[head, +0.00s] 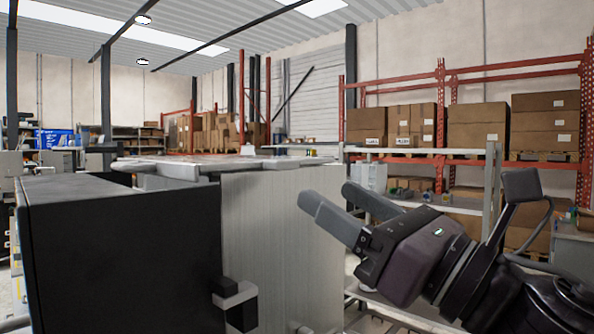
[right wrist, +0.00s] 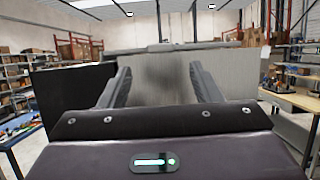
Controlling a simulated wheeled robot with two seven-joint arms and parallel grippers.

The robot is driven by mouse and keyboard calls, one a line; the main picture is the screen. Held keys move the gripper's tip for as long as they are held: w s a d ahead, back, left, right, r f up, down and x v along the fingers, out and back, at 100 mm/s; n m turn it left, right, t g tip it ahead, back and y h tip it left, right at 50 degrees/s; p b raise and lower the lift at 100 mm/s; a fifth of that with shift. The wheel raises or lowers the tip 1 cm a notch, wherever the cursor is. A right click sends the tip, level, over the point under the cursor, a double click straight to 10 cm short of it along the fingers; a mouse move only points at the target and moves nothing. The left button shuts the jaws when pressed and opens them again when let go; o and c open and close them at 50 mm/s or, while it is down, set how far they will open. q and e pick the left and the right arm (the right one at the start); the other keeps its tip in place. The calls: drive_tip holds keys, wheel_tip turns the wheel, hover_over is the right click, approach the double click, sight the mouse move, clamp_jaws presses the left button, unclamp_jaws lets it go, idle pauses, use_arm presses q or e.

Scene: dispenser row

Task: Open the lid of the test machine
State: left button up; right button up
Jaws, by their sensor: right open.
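The test machine looks like a large box with a black part (head: 120,245) on the left and a grey, brushed-looking side panel (head: 270,240) on the right. A pale, flat top piece (head: 215,162) lies over it. I cannot tell which part is the lid; nothing on the box looks raised. A small black-and-white fitting (head: 236,300) sticks out low at the black part's corner. My right gripper (head: 327,192) is open and empty, to the right of the grey panel. In the right wrist view, its fingers (right wrist: 160,72) point at the grey panel (right wrist: 160,85). My left gripper is out of view.
A white metal shelf unit (head: 490,190) stands behind my right gripper. Red racks with stacked cartons (head: 478,128) line the back right. In the right wrist view, a table (right wrist: 292,97) is at the right and shelves (right wrist: 12,85) are at the left.

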sight(290, 169)
drive_tip(key=p+x, duration=0.3)
drive_tip(key=x, duration=0.4)
drive_tip(key=shift+w+a+r, duration=0.1)
drive_tip(key=shift+w+a, duration=0.05)
clamp_jaws()
